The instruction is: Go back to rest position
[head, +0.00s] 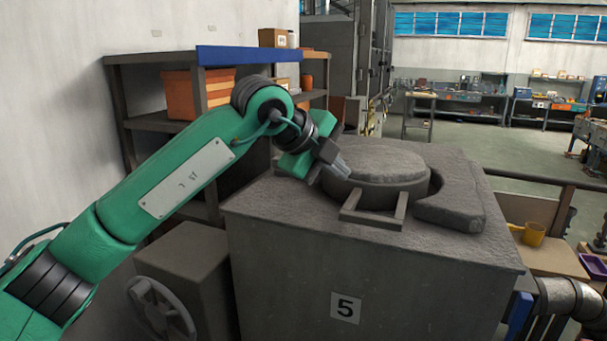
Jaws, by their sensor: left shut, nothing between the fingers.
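My left arm reaches in from the left. Its gripper (335,163) is shut and empty, at the left edge of the round grey lid (385,162) on top of a large stone-like furnace block (420,262). The fingertips look close to the lid's rim; I cannot tell whether they touch it. A square handle frame (372,216) sticks out from the lid's front. A curved grey piece (450,200) lies beside the lid on the right. My right gripper is not in view.
A shelf with orange bins (200,92) stands behind my left arm by the wall. A grey machine with a round wheel (160,308) stands left of the block. A railing and a yellow mug (533,234) are at right. Open floor and workbenches lie beyond.

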